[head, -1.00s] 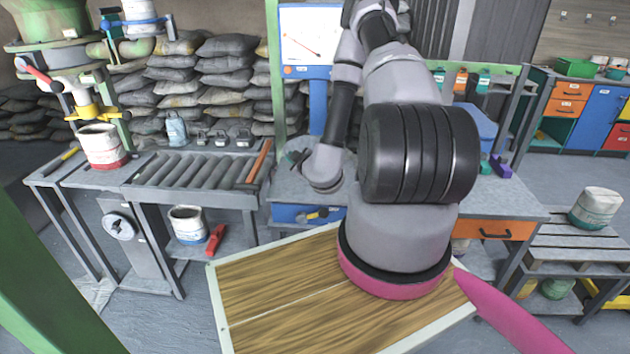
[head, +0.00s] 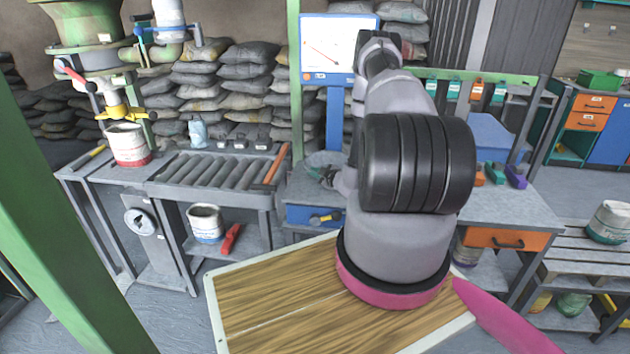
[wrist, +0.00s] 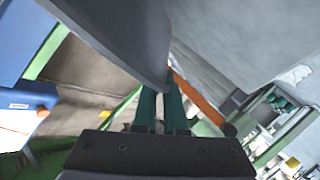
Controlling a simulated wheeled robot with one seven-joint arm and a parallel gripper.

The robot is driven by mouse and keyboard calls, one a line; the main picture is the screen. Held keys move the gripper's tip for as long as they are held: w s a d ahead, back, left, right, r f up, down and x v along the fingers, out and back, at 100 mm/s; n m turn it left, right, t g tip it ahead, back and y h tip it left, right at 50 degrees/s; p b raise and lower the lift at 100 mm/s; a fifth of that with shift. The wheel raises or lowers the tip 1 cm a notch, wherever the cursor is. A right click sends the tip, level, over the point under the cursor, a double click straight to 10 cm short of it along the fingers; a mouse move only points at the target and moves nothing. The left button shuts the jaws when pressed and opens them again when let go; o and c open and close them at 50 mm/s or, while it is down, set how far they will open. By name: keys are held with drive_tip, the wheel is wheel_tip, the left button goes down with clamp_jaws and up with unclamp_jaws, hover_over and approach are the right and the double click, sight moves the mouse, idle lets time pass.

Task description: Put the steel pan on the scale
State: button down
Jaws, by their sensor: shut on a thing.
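The scale (head: 339,45) stands at the back of the bench, with a white dial, a red needle and a blue column. My arm hides its lower part. My gripper (wrist: 162,100) shows in the wrist view as two teal fingers shut on the steel pan (wrist: 120,35), a large smooth grey shape with a curved edge. In the head view the pan (head: 323,159) is a small grey dish shape left of my arm, above the bench near the column's foot. My gripper (head: 328,177) is partly hidden there. I cannot tell whether the pan touches anything below.
A roller conveyor (head: 215,172) and a white-and-red tub (head: 128,145) stand left. An orange bar (head: 276,165) lies along the conveyor's right end. Small coloured items (head: 515,175) sit on the bench at right. A green post (head: 294,70) rises left of the scale.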

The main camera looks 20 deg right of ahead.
drive_tip(key=shift+f, duration=1.55)
drive_tip(key=shift+f, duration=0.1)
drive_tip(key=c, duration=1)
unclamp_jaws()
